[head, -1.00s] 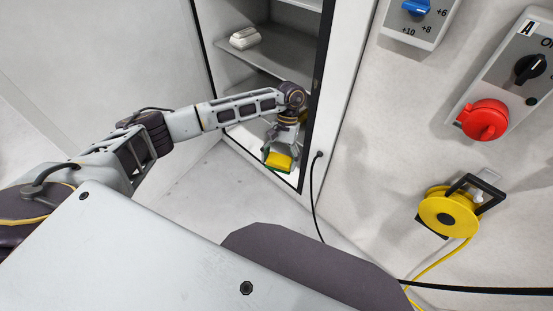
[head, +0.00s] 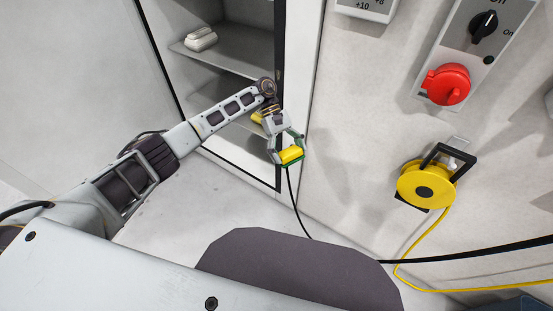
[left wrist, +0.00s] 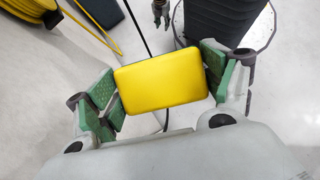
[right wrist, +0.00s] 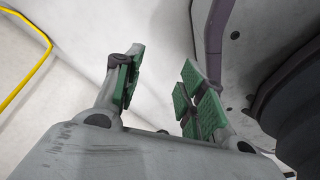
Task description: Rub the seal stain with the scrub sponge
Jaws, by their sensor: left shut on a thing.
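The yellow scrub sponge (head: 291,155) is held in my left gripper (head: 287,148), in front of the lower right edge of the open cabinet. In the left wrist view the yellow sponge (left wrist: 160,80) lies between the green-padded fingers of my left gripper (left wrist: 163,88). A dark seal strip (head: 279,90) runs along the cabinet's right edge. I cannot make out a stain on it.
A white block (head: 200,39) sits on a cabinet shelf (head: 235,55). A small yellow thing (head: 257,117) shows partly behind my left wrist. The wall at right carries a red knob (head: 447,84) and a yellow cable reel (head: 425,188). A black cable (head: 296,205) hangs near the sponge.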

